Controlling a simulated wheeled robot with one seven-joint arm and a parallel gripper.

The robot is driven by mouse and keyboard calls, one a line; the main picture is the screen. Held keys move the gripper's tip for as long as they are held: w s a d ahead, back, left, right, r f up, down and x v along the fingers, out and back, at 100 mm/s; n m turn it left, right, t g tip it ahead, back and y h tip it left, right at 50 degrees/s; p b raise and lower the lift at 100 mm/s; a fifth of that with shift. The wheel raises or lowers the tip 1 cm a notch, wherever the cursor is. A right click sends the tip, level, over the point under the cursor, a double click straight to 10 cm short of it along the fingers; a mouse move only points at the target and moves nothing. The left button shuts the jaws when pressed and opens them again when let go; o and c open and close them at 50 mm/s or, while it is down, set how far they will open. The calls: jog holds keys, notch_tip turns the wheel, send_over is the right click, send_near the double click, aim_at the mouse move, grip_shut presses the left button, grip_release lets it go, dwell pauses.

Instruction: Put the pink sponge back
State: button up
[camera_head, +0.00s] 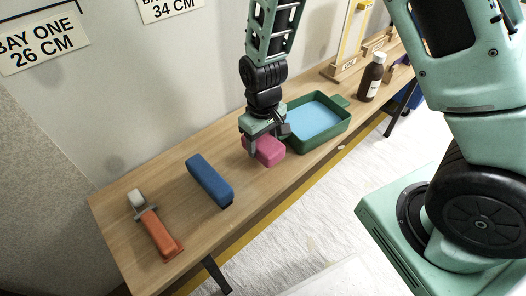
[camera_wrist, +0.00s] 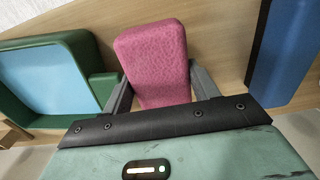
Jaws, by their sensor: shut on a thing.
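The pink sponge (camera_head: 268,151) is at the middle of the wooden bench, between a blue block and the green tray. My gripper (camera_head: 262,140) is over it from above, with its fingers on either side of it. In the wrist view the pink sponge (camera_wrist: 155,62) sits between the two grey fingers of my gripper (camera_wrist: 158,82), which are shut on it. The sponge is at or very near the bench top; I cannot tell whether it touches. Its far end is hidden behind the gripper in the head view.
The green tray (camera_head: 340,128) with light blue liquid stands just right of the sponge. A blue block (camera_head: 209,180) and an orange-handled roller (camera_head: 158,232) lie to the left. A brown bottle (camera_head: 372,77) stands beyond the tray. Bare bench (camera_head: 185,163) lies behind the block.

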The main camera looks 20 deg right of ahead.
aim_at(263, 150)
jog(key=shift+f, duration=1.7)
jog(key=shift+f, duration=0.1)
jog(key=o, duration=1)
jog(key=shift+f, duration=0.15)
notch_tip(263, 150, up, 16)
jog(key=p, duration=0.3)
jog(key=s+a+r+n, duration=0.25)
jog(key=s+r, duration=0.25)
jog(key=s, duration=0.5)
jog(key=s+a+r+n, duration=0.2)
jog(key=s+a+r, duration=0.25)
jog(key=s, duration=0.55)
jog(key=shift+m+y, duration=0.25)
jog(key=shift+y, duration=0.05)
jog(key=r+p, duration=1.5)
jog(key=p, duration=0.1)
jog(key=shift+d, duration=0.35)
